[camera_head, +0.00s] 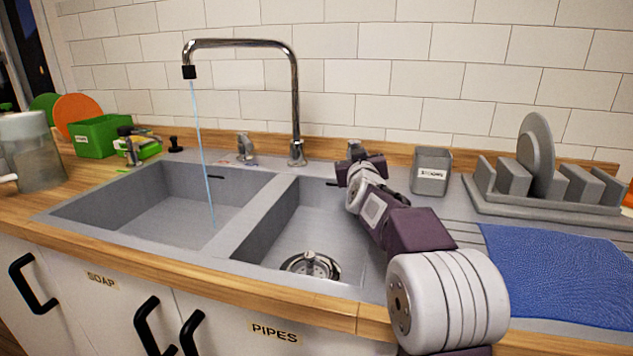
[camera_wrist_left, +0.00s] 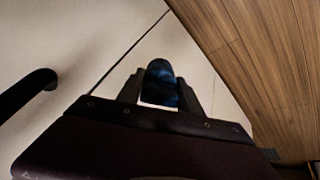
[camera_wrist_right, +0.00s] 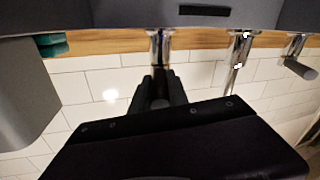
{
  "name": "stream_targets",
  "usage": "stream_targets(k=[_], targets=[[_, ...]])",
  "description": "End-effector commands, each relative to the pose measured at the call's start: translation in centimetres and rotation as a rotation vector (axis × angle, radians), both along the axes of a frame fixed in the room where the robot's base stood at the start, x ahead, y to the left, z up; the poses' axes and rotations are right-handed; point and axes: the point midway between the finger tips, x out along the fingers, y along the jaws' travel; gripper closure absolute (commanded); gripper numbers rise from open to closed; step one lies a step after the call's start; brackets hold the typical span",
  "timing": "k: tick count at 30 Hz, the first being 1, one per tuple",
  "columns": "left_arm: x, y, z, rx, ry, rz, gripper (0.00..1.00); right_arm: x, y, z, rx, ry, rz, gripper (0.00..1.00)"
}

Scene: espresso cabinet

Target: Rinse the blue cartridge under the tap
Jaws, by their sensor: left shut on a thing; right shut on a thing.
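The blue cartridge (camera_wrist_left: 162,80) shows dark and blue between the fingers of my left gripper (camera_wrist_left: 162,98) in the left wrist view. It is held in front of a white cabinet door, below the wooden counter edge. The head view does not show it. The chrome tap (camera_head: 296,95) stands behind the sink, and a thin water stream (camera_head: 203,140) runs from its spout into the left basin (camera_head: 165,205). My right gripper (camera_head: 352,165) is at the right tap handle (camera_head: 357,149). In the right wrist view, its fingers (camera_wrist_right: 160,92) are shut on this handle (camera_wrist_right: 160,48).
The right basin (camera_head: 330,235) is empty apart from its drain. A grey holder (camera_head: 431,170), dish rack (camera_head: 545,190) and blue mat (camera_head: 560,270) are right of the sink. A green box (camera_head: 99,137) and clear jug (camera_head: 30,150) stand left. Black cabinet handles (camera_head: 147,322) stick out below the counter.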

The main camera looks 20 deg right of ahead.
Motion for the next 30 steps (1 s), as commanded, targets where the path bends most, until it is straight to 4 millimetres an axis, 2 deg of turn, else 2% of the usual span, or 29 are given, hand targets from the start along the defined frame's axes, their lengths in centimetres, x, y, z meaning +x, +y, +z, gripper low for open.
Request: stream_targets(k=[1,2,3,4,14,17,21,23,25,28,30], targets=[[0.0,0.0,0.0,0.000,0.000,0.000,1.00,0.0,0.1,0.1,-0.003,-0.001,0.001,1.00],[0.0,0.0,0.0,0.000,0.000,0.000,1.00,0.0,0.1,0.1,-0.003,-0.001,0.001,0.71],[0.0,0.0,0.0,0.000,0.000,0.000,1.00,0.0,0.0,0.1,-0.003,-0.001,0.001,0.60],[0.0,0.0,0.0,0.000,0.000,0.000,1.00,0.0,0.0,0.1,-0.003,-0.001,0.001,0.58],[0.0,0.0,0.4,0.000,0.000,0.000,1.00,0.0,0.0,0.4,-0.002,0.001,0.001,0.58],[0.0,0.0,1.7,0.000,0.000,0.000,1.00,0.0,0.0,1.9,-0.002,0.000,0.001,0.58],[0.0,0.0,4.5,0.000,0.000,0.000,1.00,0.0,0.1,5.2,-0.001,0.000,0.001,0.58],[0.0,0.0,3.2,0.000,0.000,0.000,1.00,-1.0,-0.5,4.9,-0.003,-0.005,-0.002,0.58],[0.0,0.0,2.8,0.000,0.000,0.000,1.00,-2.4,-1.2,5.6,-0.005,-0.003,-0.004,0.58],[0.0,0.0,1.0,0.000,0.000,0.000,1.00,-4.6,-2.3,6.6,-0.006,-0.005,-0.005,0.58],[0.0,0.0,-1.6,0.000,0.000,0.000,1.00,-5.2,-2.7,6.4,-0.005,-0.008,0.000,0.58]])
